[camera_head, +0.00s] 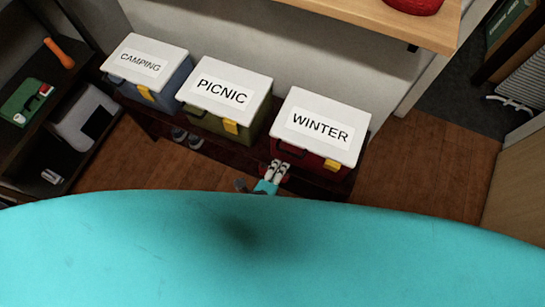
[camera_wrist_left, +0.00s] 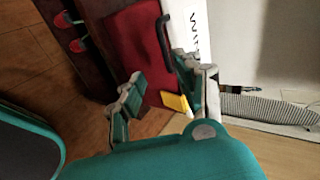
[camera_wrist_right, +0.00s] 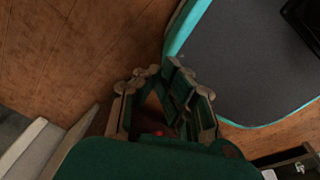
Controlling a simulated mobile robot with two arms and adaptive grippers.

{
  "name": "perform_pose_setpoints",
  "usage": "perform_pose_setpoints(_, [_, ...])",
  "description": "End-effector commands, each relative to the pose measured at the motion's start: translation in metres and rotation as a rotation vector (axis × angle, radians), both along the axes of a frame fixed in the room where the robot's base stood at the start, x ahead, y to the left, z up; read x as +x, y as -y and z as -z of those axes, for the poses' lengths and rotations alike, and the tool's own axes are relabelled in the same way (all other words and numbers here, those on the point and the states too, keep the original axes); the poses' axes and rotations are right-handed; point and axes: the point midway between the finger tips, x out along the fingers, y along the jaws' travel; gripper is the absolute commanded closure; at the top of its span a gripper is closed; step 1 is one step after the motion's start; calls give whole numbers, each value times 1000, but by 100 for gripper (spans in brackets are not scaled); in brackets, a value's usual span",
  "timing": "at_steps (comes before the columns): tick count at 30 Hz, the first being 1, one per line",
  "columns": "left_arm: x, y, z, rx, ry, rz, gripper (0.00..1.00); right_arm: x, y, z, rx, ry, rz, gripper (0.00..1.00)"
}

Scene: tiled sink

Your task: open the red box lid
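The red box (camera_head: 288,155) has a white lid (camera_head: 322,112) labelled WINTER, lying flat and shut on it. A yellow latch (camera_head: 333,165) is on its front, with a dark handle beside it. My left gripper (camera_head: 279,171) is low in front of the box's left part. In the left wrist view my left gripper (camera_wrist_left: 165,92) has its fingers spread and empty. The yellow latch (camera_wrist_left: 176,102) and the dark handle (camera_wrist_left: 164,38) show just beyond them, against the red front (camera_wrist_left: 135,40). My right gripper (camera_wrist_right: 161,72) points at the floor, its fingertips close together; a gap is unclear.
The blue CAMPING box (camera_head: 150,88) and green PICNIC box (camera_head: 225,112) stand left of the red box on a dark low bench. A wooden shelf (camera_head: 380,25) juts out above. A dark rack (camera_head: 45,110) stands at left. Wooden floor (camera_head: 425,160) is clear at right.

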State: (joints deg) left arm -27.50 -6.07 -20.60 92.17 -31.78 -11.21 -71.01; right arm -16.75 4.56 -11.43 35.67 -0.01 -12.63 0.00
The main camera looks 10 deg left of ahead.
Motion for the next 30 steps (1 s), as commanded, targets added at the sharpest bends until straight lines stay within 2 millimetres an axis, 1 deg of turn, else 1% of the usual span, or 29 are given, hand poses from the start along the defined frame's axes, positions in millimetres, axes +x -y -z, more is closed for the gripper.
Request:
perform_pose_setpoints(2, [3, 1, -5, 13, 16, 8, 65, -7, 0, 1, -1, -10, 0, 100])
perform_pose_setpoints(4, [6, 2, -3, 16, 20, 11, 65, -10, 0, 4, -1, -15, 0, 100])
perform_pose_setpoints(10, [21, 7, 9, 14, 19, 9, 65, -17, 1, 20, -1, -24, 0, 100])
perform_pose_setpoints(14, [34, 11, 18, 13, 19, 9, 65, -16, 0, 33, -2, -22, -1, 100])
perform_pose_setpoints(20, [53, 18, 31, 12, 18, 9, 65, -9, 0, 51, 0, -11, -1, 100])
perform_pose_setpoints(30, [83, 27, 49, 13, 17, 10, 65, -6, 0, 67, 0, -7, -1, 100])
